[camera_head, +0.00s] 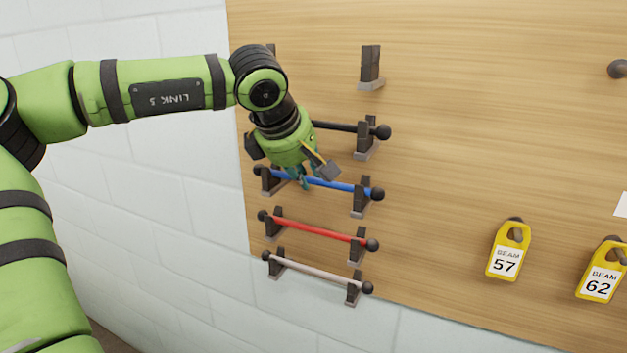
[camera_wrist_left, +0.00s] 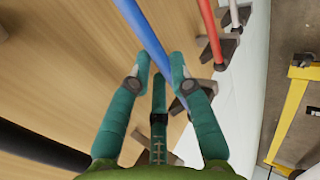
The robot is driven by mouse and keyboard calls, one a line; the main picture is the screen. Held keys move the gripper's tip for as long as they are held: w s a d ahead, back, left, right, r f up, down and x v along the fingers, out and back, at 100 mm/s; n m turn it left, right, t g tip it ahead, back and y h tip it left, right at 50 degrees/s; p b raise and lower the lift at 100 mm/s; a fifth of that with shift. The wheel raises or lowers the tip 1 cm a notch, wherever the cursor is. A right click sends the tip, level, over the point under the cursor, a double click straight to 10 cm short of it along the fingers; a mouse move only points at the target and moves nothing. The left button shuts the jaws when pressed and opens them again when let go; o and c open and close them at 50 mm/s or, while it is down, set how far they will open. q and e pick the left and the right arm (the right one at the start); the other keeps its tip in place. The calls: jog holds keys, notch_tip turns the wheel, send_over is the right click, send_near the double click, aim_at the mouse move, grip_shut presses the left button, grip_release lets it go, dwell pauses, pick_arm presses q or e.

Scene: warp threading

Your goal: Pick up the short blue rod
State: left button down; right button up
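The blue rod (camera_head: 342,185) rests across two dark brackets on the wooden board, with a dark knob at its right end. My left gripper (camera_head: 302,182) is at the left half of this rod, with its teal fingertips close to it. In the left wrist view the blue rod (camera_wrist_left: 146,32) runs diagonally past the fingertips (camera_wrist_left: 160,62), which stand apart. The rod appears between or just beyond them; I cannot tell whether they touch it. The gripper partly hides the rod's left part. My right gripper is not in view.
A black rod (camera_head: 345,127) sits above the blue one; a red rod (camera_head: 318,231) and a whitish rod (camera_head: 318,274) sit below on brackets. An empty bracket (camera_head: 370,66) is higher up. Yellow tags marked 57 (camera_head: 508,250) and 62 (camera_head: 602,272) hang at right.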

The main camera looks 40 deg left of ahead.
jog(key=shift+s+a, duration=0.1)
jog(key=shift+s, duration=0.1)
